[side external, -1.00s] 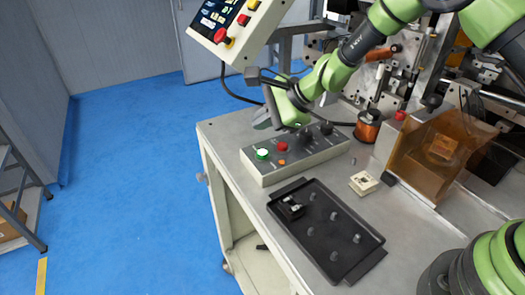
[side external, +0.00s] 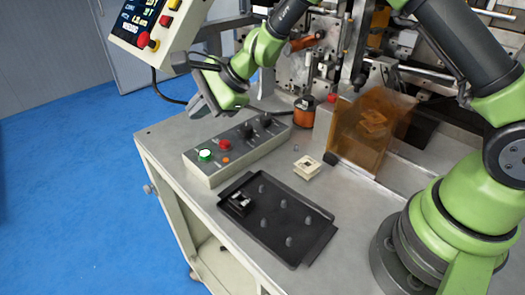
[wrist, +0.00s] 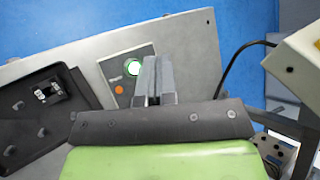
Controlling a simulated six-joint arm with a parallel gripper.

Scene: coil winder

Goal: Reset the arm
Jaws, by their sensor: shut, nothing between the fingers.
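My gripper (side external: 195,107) is shut and empty, held in the air above the back left end of the control box (side external: 239,147). Its two grey fingers also show together in the wrist view (wrist: 154,66). They hide part of the box there. The box carries a lit green button (side external: 205,155), a red button (side external: 225,144), a small orange button (side external: 225,160) and dark knobs. The fingers are apart from the buttons in the side view.
A black tray (side external: 276,247) with several pegs and a small black-and-white part (side external: 240,202) lies in front. A cream part (side external: 307,167) sits beside it. A copper coil (side external: 304,113), an amber guard (side external: 365,135) and a hanging control panel (side external: 158,28) stand around.

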